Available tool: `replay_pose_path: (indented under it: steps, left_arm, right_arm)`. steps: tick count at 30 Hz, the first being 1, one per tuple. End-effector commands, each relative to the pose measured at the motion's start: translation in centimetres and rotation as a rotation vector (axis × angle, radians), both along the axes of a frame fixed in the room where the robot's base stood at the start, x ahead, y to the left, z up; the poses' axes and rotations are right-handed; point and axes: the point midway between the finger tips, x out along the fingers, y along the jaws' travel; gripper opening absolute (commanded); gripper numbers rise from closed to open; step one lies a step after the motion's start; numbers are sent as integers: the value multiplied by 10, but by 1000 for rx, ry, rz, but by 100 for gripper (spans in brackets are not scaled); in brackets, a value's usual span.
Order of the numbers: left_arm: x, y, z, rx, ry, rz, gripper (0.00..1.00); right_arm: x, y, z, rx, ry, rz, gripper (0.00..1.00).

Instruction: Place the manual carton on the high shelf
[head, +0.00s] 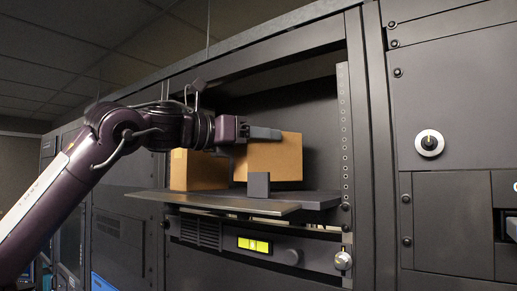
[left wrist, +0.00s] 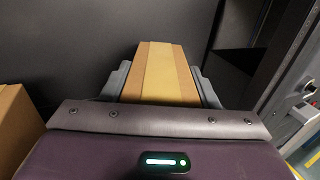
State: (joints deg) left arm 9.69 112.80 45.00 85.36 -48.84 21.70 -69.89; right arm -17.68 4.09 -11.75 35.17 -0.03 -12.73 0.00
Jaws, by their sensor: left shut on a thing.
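A brown carton (head: 278,158) is between the fingers of my left gripper (head: 264,133) inside the open bay of the console. The left wrist view shows the carton (left wrist: 158,75) with a pale tape strip along it and a finger on each side. My left gripper is shut on it. The carton is over the high shelf (head: 222,201); I cannot tell whether its base touches the board. My right gripper is not in view.
A second brown carton (head: 195,171) stands on the shelf to the left, and shows at the left edge of the wrist view (left wrist: 15,122). A small dark block (head: 258,185) is at the shelf front. A perforated upright (head: 345,135) bounds the bay's right side.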

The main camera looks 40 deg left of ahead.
Motion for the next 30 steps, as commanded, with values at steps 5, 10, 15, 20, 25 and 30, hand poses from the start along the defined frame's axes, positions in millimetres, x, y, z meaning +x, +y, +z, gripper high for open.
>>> replay_pose_path:
  steps: [5, 10, 15, 20, 25, 30]
  left_arm:
    - [-1, 0, -17, -2, -5, -3, 21]
    - [-1, 0, -21, 0, -6, 0, 21]
    - [-1, 0, -22, 0, -5, 0, 21]
    - [0, 0, -24, 0, -1, 0, 69]
    - [0, 0, -24, 0, -1, 0, 76]
    - [0, 0, -23, 0, -1, 0, 76]
  right_arm:
    - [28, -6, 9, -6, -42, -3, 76]
    - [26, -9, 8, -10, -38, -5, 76]
    - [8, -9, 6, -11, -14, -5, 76]
    - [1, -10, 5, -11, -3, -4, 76]
    - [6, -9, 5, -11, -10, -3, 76]
    - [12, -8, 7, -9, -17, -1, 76]
